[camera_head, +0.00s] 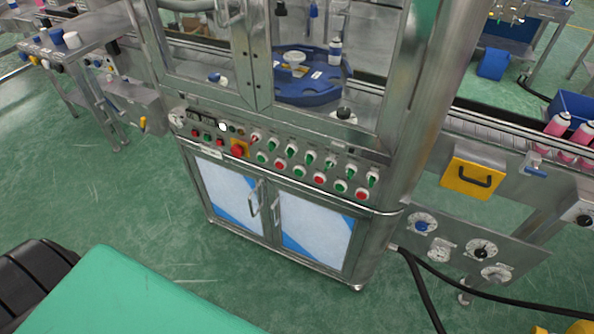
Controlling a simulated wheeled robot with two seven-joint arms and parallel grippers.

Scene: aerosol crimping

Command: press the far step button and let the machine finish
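The crimping machine (285,123) stands in front of me, a steel cabinet with framed windows. Its sloping control panel (200,147) carries a red emergency knob on a yellow plate (239,149), small switches at the left and two rows of round controls. These include green buttons (341,186), red buttons (319,180) and green-handled selector switches (351,170). Labels are too small to read, so I cannot tell which one is the far step button. Neither gripper shows.
Pink cans (557,125) stand by the conveyor at the right, above a yellow panel with a black handle (472,178). A gauge plate (450,240) and black hoses (430,270) are lower right. A side bench (80,42) stands left. Green floor before the cabinet is clear.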

